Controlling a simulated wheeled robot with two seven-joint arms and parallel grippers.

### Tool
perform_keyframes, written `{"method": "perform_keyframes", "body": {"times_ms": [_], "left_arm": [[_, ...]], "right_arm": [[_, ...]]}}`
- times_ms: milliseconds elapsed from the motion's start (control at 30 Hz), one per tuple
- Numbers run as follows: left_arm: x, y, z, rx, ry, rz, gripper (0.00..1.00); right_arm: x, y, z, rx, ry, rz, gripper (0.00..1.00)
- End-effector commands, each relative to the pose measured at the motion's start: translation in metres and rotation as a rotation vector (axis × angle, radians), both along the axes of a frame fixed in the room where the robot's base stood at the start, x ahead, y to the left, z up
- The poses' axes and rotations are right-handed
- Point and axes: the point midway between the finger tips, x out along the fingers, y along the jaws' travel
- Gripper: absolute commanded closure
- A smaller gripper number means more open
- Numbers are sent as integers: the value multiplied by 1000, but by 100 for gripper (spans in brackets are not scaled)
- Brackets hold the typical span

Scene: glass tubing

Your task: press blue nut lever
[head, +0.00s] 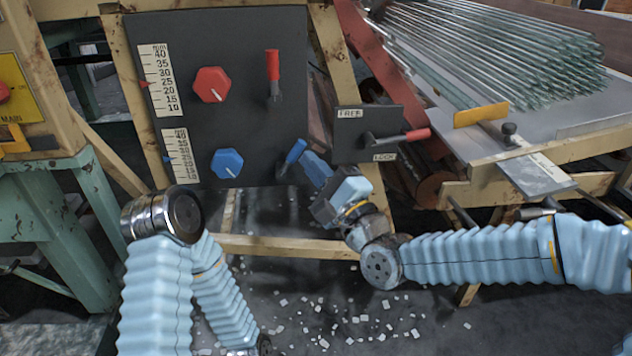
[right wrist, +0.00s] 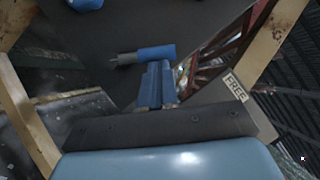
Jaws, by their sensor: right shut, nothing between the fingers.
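The blue lever (head: 296,151) sits at the lower right of the dark panel, right of the blue knob (head: 227,163), and its blue handle slants up to the right. My right gripper (head: 307,158) is shut and empty, its fingertips close beside the handle. In the right wrist view the blue lever (right wrist: 155,53) lies across just beyond the shut fingertips (right wrist: 158,66). I cannot tell whether they touch. My left arm stands at the lower left, and its gripper is out of view.
Above are a red knob (head: 211,85) and a red lever (head: 272,66). Right of my gripper, a small box (head: 350,142) marked FREE and LOCK carries a red-tipped lever (head: 415,135). Glass tubes (head: 490,45) lie at the upper right. A wooden beam (head: 275,246) runs below the panel; shards litter the floor.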

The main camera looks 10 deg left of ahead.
Motion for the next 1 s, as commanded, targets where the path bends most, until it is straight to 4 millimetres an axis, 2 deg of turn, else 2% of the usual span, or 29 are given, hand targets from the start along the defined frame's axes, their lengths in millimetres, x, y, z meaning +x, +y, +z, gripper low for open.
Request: {"method": "perform_keyframes", "body": {"times_ms": [33, 200, 567, 1000], "left_arm": [[0, 0, 5, 0, 1, 0, 18], [-1, 0, 14, 0, 2, -2, 18], [-1, 0, 19, -1, 4, -3, 18], [-1, 0, 18, -1, 4, -3, 18]], "right_arm": [[1, 0, 8, -40, -15, -4, 100], [-1, 7, 17, -191, -58, -4, 100], [-5, 18, 26, -440, -130, -2, 100], [-6, 23, 28, -436, -127, -1, 100]]}}
